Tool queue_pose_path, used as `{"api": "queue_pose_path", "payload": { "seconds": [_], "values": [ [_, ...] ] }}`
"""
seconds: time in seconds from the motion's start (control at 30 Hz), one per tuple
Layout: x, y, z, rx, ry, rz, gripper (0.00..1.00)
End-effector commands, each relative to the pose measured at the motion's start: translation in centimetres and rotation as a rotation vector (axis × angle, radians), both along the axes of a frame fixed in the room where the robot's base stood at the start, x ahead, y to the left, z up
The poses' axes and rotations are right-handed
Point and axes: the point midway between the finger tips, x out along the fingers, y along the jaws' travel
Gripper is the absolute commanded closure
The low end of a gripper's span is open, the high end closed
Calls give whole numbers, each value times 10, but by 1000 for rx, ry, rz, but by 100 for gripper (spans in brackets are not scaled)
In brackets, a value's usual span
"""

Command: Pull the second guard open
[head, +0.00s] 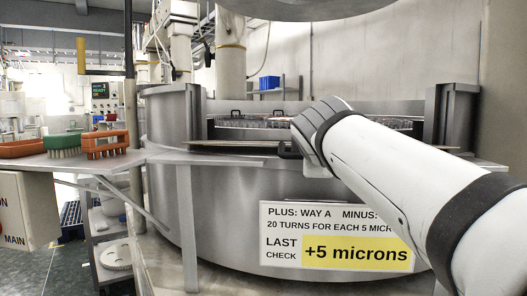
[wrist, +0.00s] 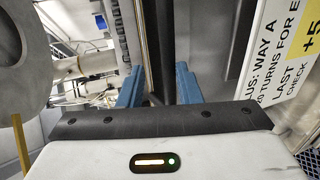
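The lapping machine (head: 220,190) is a large grey metal drum. A flat panel edge (head: 225,146) runs along its front opening, and I cannot tell for sure which part is the second guard. Two small black handles (head: 275,113) stand at the back of the opening. A dark piece (head: 288,150) shows beside my wrist; whether it is a handle or part of my gripper is unclear. In the head view my arm hides the fingers.
A sign (head: 335,236) reading "+5 microns" is on the drum's front. At the left, a grey shelf (head: 130,158) sticks out with orange and green brushes (head: 64,144) on it. A yellow-topped post (head: 82,55) rises there. Dark uprights (head: 455,115) flank the opening.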

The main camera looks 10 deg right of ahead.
Motion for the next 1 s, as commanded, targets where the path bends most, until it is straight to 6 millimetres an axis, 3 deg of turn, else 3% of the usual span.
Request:
{"api": "queue_pose_path", "payload": {
  "seconds": [0.4, 0.8, 1.0],
  "values": [
    [0, 0, 6, 0, -1, 1, 64],
    [-2, 0, 80, 0, -5, 2, 64],
    [-2, 0, 98, -1, -1, 0, 64]
  ]
}}
